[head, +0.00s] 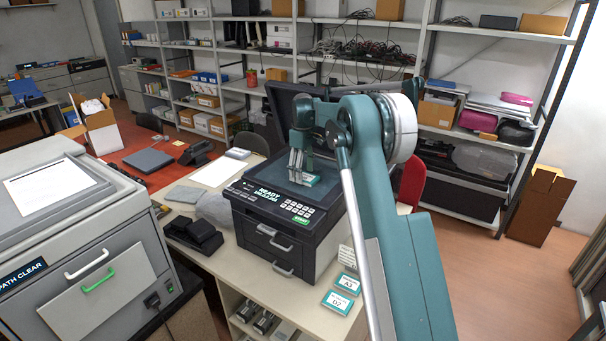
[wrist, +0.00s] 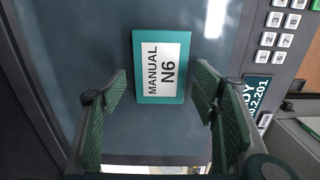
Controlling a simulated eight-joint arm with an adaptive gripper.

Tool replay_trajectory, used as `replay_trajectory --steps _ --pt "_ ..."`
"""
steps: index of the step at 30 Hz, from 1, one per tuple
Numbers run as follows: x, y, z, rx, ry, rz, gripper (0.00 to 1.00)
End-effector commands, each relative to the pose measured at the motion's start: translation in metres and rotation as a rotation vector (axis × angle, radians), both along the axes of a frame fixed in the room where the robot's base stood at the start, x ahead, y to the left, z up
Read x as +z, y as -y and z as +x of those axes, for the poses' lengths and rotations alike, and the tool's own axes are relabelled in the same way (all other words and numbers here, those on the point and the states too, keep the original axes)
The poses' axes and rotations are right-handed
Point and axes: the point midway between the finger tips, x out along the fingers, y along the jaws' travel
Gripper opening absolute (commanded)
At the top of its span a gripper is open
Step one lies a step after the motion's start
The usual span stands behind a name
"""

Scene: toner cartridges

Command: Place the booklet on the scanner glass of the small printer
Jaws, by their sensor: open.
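The small printer (head: 272,222) stands on the light table with its lid raised, its dark scanner glass (head: 273,171) exposed and its display reading READY. A teal booklet with a white label, MANUAL N6 (wrist: 161,66), appears to lie flat on the glass, face up. It also shows in the head view (head: 311,180), partly hidden by my fingers. My gripper (head: 297,164) is over the glass, close above the booklet. In the wrist view my gripper (wrist: 161,95) has its fingers spread wide, one to each side of the booklet, with nothing between them at the tips.
Two more teal booklets, one marked A3 (head: 347,284) and another (head: 338,302), lie on the table right of the printer. A large grey printer (head: 75,240) fills the left. The raised lid (head: 282,103) stands behind the glass.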

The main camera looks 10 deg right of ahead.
Motion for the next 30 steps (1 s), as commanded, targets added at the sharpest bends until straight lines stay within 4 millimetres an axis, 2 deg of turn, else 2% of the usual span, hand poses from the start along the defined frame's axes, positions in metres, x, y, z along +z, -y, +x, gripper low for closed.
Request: replay_trajectory --steps 8,21,30 --pt "0.032 0.0 0.0 0.0 0.0 0.0 0.6" --pt "0.099 0.0 0.0 0.0 0.0 0.0 0.6" --pt "0.115 0.0 0.0 0.0 0.0 0.0 0.6"
